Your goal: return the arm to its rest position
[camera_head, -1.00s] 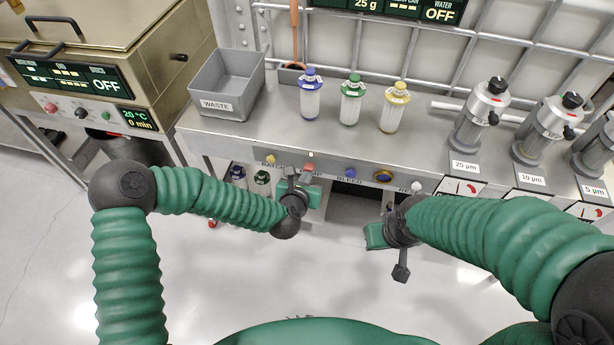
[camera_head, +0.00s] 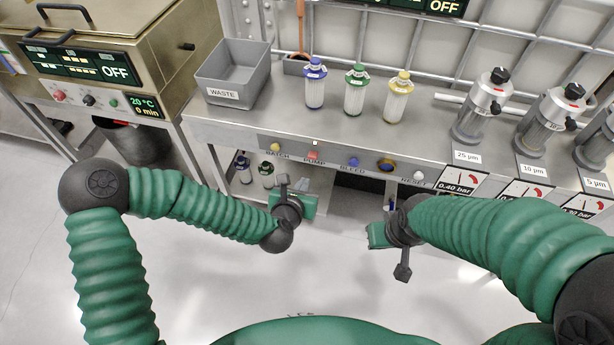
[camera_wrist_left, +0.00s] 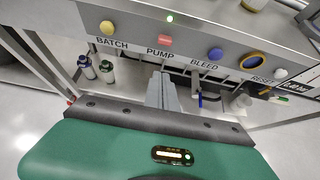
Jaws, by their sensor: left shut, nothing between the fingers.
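My left gripper (camera_head: 284,181) is in front of and below the steel bench's button panel, near the pump button (camera_head: 313,156) but apart from it. In the left wrist view its fingers (camera_wrist_left: 163,92) are shut with nothing between them, below the PUMP label. My left arm comes in from the left with its elbow bent. My right gripper (camera_head: 391,197) hangs in front of the panel at the right; its wrist hides most of it, and I cannot tell its finger state.
The panel also has batch (camera_head: 275,147), bleed (camera_head: 353,161) and reset (camera_head: 419,175) buttons. A grey waste bin (camera_head: 235,75), capped filters (camera_head: 355,92) and steel housings (camera_head: 483,105) stand on the bench (camera_head: 225,122). Bottles (camera_head: 266,174) stand beneath. The floor in front is clear.

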